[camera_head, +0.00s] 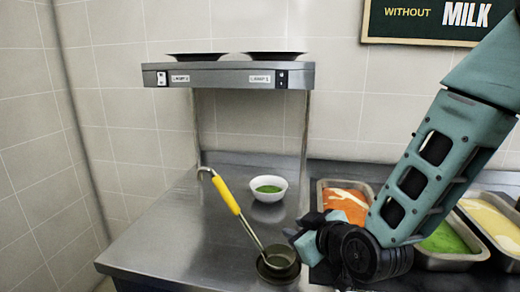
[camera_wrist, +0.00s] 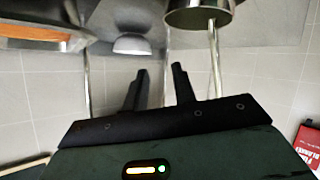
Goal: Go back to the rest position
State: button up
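My gripper (camera_wrist: 162,78) is open and empty; its two dark fingers stand apart in the wrist view. In the head view the dark hand (camera_head: 345,245) is at the lower right, just right of a ladle (camera_head: 226,195) with a yellow handle and hooked end. Hand and ladle look apart, with nothing between the fingers. The fingertips are hard to make out in the head view.
A white bowl (camera_head: 268,197) of green soup stands on the steel counter (camera_head: 170,235). Trays of orange (camera_head: 345,198), green (camera_head: 445,240) and pale yellow (camera_head: 490,220) food lie right. A raised shelf (camera_head: 225,75) holds two dark plates. The counter's left side is clear.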

jog(key=shift+s+a, duration=0.2)
jog(key=shift+s, duration=0.15)
jog(key=s+d+r+g+h+p, duration=0.1)
jog(key=s+g, duration=0.4)
jog(key=s, duration=0.7)
jog(key=s+d+r+m+g+h+p, duration=0.1)
jog(key=s+d+r+g+h, duration=0.3)
jog(key=s, duration=0.9)
jog(key=shift+s+d+g+p, duration=0.15)
jog(key=shift+d+g+p, duration=0.25)
jog(key=shift+d+g, duration=0.55)
jog(key=shift+a+g, duration=0.25)
jog(key=shift+a, duration=0.05)
